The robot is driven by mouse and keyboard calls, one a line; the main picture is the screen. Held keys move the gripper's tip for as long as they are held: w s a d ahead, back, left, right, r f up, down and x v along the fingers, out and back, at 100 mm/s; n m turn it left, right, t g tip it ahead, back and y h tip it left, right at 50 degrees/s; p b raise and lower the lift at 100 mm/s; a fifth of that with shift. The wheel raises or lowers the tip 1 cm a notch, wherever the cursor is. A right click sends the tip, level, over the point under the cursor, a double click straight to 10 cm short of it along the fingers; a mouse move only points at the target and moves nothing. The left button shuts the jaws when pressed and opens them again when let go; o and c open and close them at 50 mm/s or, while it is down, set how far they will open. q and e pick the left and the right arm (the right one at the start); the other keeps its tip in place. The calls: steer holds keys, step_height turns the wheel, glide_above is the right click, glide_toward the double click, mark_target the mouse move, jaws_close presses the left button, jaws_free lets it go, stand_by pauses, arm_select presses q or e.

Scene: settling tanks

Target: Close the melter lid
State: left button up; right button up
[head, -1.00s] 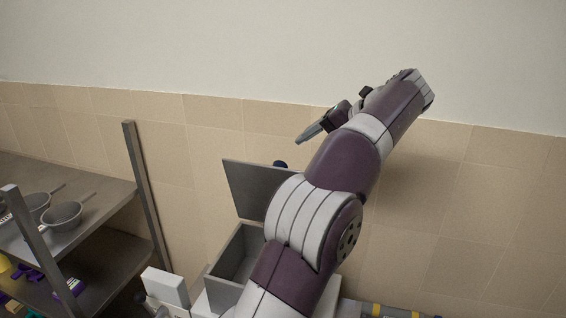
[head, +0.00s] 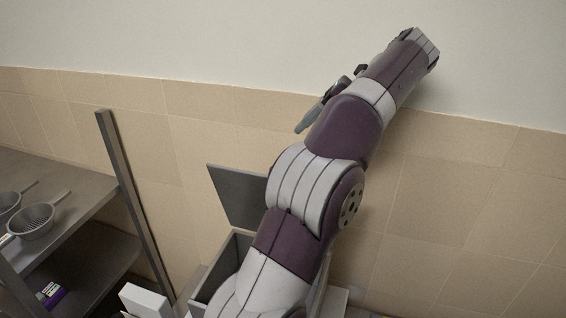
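The melter (head: 236,244) is a grey open-topped box low in the middle of the head view. Its flat grey lid (head: 236,193) stands up, open, behind the box. My arm, which I take to be the right one, crosses in front and hides the right part of the box and lid. My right gripper (head: 308,122) hangs beyond the forearm, above and to the right of the lid, apart from it. Only a grey fingertip shows, so its opening cannot be told. My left gripper is not in view.
A grey shelf unit (head: 70,192) with an upright post (head: 133,205) stands at left, holding strainers (head: 32,222) and a purple item (head: 52,294) below. A white block (head: 145,300) is left of the melter. A tiled wall (head: 450,200) closes the back.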

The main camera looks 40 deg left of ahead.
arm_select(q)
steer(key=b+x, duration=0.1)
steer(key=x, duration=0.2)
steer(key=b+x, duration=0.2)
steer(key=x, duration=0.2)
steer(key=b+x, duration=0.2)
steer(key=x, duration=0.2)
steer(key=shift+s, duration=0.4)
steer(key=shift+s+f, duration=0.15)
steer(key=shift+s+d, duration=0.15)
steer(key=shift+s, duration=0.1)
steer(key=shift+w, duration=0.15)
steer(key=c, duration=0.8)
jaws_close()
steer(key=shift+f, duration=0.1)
arm_select(e)
step_height(320, 180, down, 6)
steer(key=s, duration=0.1)
steer(key=shift+d, duration=0.3)
